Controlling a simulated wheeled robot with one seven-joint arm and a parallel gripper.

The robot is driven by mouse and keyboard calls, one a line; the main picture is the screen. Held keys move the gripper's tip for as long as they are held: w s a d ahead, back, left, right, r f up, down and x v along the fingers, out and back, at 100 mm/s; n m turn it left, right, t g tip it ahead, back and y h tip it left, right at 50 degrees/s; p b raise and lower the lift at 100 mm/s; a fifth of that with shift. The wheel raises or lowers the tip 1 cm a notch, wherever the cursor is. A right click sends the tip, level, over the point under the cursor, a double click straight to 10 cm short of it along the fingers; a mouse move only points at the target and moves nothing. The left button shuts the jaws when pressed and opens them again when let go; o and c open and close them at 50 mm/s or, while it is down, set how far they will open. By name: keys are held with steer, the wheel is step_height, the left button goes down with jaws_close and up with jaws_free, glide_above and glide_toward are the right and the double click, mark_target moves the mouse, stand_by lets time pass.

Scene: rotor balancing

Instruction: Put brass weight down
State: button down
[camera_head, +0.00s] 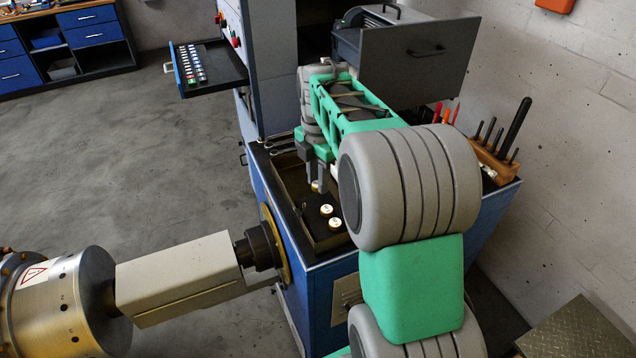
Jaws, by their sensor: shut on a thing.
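My gripper (317,180) reaches down into an open dark tray (292,203) on top of the blue cabinet. Its two dark fingers point downward and are shut on a small pale, brassy weight (315,186), which is partly hidden by the fingers. I cannot tell whether this weight touches the tray floor. Two similar round weights stand in the tray nearer the front, one brass weight (326,210) and another brass weight (335,223). My arm covers the right side of the tray.
A tool rack (493,158) with several handles stands at the cabinet's right end. A keyboard shelf (209,68) juts out left. A rotor shaft housing (178,275) extends to the cabinet's front left.

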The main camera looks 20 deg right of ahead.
steer(key=shift+f, duration=1.2)
steer(key=shift+f, duration=0.1)
steer(key=shift+f, duration=0.15)
steer(key=c, duration=1.1)
jaws_free()
steer(key=shift+c, duration=0.2)
step_height(320, 180, up, 13)
steer(key=shift+f+b, duration=0.2)
steer(key=shift+b, duration=0.25)
